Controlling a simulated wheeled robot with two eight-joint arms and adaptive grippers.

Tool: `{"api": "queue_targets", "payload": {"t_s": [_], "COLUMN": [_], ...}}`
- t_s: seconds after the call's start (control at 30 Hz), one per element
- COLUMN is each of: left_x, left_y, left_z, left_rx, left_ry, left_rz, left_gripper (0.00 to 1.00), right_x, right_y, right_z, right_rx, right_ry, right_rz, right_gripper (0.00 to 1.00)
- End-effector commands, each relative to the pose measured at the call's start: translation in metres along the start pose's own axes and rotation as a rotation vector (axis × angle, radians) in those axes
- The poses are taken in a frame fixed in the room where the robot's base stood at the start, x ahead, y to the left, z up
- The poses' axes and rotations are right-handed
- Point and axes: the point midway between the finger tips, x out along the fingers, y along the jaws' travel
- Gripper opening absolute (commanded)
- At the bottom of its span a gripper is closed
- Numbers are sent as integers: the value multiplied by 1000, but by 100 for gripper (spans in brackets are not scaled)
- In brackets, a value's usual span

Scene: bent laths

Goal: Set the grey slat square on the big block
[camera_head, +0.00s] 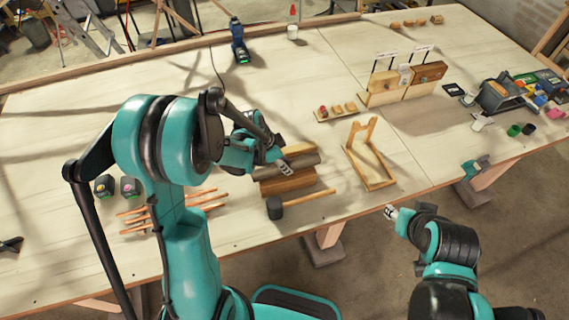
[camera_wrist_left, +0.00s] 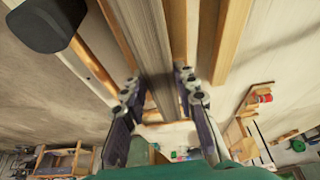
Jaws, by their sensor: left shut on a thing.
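The grey slat (camera_head: 304,160) shows in the head view beside my left gripper (camera_head: 284,167), among brown wooden pieces. In the left wrist view the grey slat (camera_wrist_left: 156,62) runs lengthwise between the two fingers of my left gripper (camera_wrist_left: 156,92), which is shut on it. A thick brown block (camera_head: 290,184), which looks like the big block, lies just below the slat in the head view. Whether the slat touches it is unclear. My right gripper (camera_head: 391,212) hangs off the table's front edge, away from these things; its finger opening is too small to judge.
A mallet with a black head (camera_head: 275,207) lies in front of the block. A wooden frame (camera_head: 370,160) stands to the right. Thin sticks (camera_head: 150,215) lie at the left. A small tray of blocks (camera_head: 336,112) is behind.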

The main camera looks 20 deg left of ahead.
Motion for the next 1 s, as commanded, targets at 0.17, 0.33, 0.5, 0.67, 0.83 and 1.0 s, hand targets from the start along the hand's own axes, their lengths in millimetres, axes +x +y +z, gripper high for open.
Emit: {"api": "queue_targets", "payload": {"t_s": [0.17,0.33,0.5,0.67,0.83,1.0], "left_x": [4,7,10,9,9,1], "left_y": [0,0,0,0,0,0], "left_z": [2,3,4,4,4,4], "left_rx": [0,0,0,0,0,-1], "left_ry": [0,0,0,0,0,0], "left_rz": [0,0,0,0,0,0], "left_gripper": [0,0,31,53,53,53], "right_x": [4,7,9,8,8,8], "right_y": [0,0,0,0,0,0], "right_z": [3,5,6,6,6,6], "right_rx": [0,0,0,0,0,0], "right_ry": [0,0,0,0,0,0], "right_rz": [0,0,0,0,0,0], "right_gripper": [40,40,40,40,40,40]}}
